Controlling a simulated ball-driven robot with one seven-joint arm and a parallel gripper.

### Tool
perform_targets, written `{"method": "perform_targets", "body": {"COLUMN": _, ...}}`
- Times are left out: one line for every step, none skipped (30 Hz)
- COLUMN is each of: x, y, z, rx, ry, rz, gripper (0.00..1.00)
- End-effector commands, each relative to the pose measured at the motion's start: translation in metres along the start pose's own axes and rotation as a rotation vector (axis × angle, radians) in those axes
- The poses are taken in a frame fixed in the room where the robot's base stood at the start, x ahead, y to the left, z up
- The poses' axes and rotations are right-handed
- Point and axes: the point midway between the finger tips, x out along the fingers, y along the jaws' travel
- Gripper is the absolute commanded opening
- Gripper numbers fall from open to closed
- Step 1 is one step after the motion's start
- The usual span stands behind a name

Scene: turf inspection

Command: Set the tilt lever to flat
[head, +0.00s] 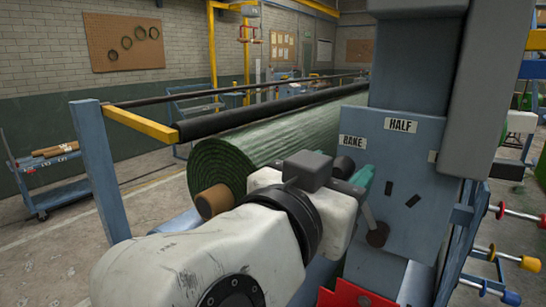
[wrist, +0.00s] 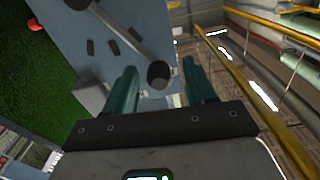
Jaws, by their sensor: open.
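The tilt lever (head: 369,212) is a grey rod on a dark round hub, on a blue-grey panel (head: 400,250). It leans up and left from the hub, toward the RAKE label (head: 352,141). The HALF label (head: 400,125) is at the panel's top; a third label (head: 432,156) is mostly hidden, its word unreadable. My gripper (head: 362,176) is at the lever's upper end, where it hides the knob in the head view. In the wrist view the lever's dark knob (wrist: 158,75) appears between the open teal fingers of my gripper (wrist: 160,70), with gaps either side; contact is unclear.
A green turf roll (head: 220,170) lies behind my arm, under a dark roller (head: 270,112). A yellow rail (wrist: 250,75) runs along the right of the wrist view. Rods with coloured ends (head: 515,258) stick out right of the panel. A blue cart (head: 50,175) stands far left.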

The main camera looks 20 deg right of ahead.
Motion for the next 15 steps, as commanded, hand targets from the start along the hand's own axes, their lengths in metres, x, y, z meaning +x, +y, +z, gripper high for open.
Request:
{"method": "perform_targets", "body": {"x": 0.0037, "y": 0.0, "z": -0.0008, "rx": -0.001, "ry": 0.0, "rz": 0.001, "gripper": 0.55}}
{"method": "perform_targets", "body": {"x": 0.0053, "y": -0.0001, "z": -0.0005, "rx": -0.001, "ry": 0.0, "rz": 0.0, "gripper": 0.55}}
{"method": "perform_targets", "body": {"x": 0.0069, "y": -0.0002, "z": -0.0002, "rx": 0.0, "ry": -0.001, "rz": -0.001, "gripper": 0.55}}
{"method": "perform_targets", "body": {"x": 0.0079, "y": -0.0002, "z": 0.0, "rx": 0.0, "ry": -0.001, "rz": -0.001, "gripper": 0.55}}
{"method": "perform_targets", "body": {"x": 0.0085, "y": -0.0002, "z": 0.0002, "rx": 0.0, "ry": -0.001, "rz": -0.001, "gripper": 0.55}}
{"method": "perform_targets", "body": {"x": 0.0091, "y": -0.0002, "z": 0.0004, "rx": 0.0, "ry": 0.0, "rz": -0.001, "gripper": 0.55}}
{"method": "perform_targets", "body": {"x": 0.0092, "y": -0.0002, "z": 0.0005, "rx": 0.0, "ry": 0.0, "rz": -0.001, "gripper": 0.55}}
{"method": "perform_targets", "body": {"x": 0.0093, "y": -0.0002, "z": 0.0006, "rx": 0.0, "ry": 0.0, "rz": -0.001, "gripper": 0.55}}
{"method": "perform_targets", "body": {"x": 0.0092, "y": -0.0002, "z": 0.0007, "rx": 0.0, "ry": 0.0, "rz": -0.001, "gripper": 0.55}}
{"method": "perform_targets", "body": {"x": 0.0092, "y": -0.0002, "z": 0.0007, "rx": 0.0, "ry": 0.0, "rz": -0.001, "gripper": 0.55}}
{"method": "perform_targets", "body": {"x": 0.0092, "y": -0.0002, "z": 0.0007, "rx": 0.0, "ry": 0.0, "rz": -0.001, "gripper": 0.55}}
{"method": "perform_targets", "body": {"x": 0.0091, "y": -0.0002, "z": 0.0007, "rx": -0.001, "ry": 0.0, "rz": -0.001, "gripper": 0.55}}
{"method": "perform_targets", "body": {"x": 0.0091, "y": -0.0002, "z": 0.0007, "rx": -0.001, "ry": 0.0, "rz": -0.001, "gripper": 0.53}}
{"method": "perform_targets", "body": {"x": 0.0091, "y": -0.0002, "z": 0.0007, "rx": -0.001, "ry": 0.0, "rz": -0.001, "gripper": 0.5}}
{"method": "perform_targets", "body": {"x": 0.009, "y": -0.0002, "z": 0.0007, "rx": -0.001, "ry": 0.0, "rz": -0.001, "gripper": 0.46}}
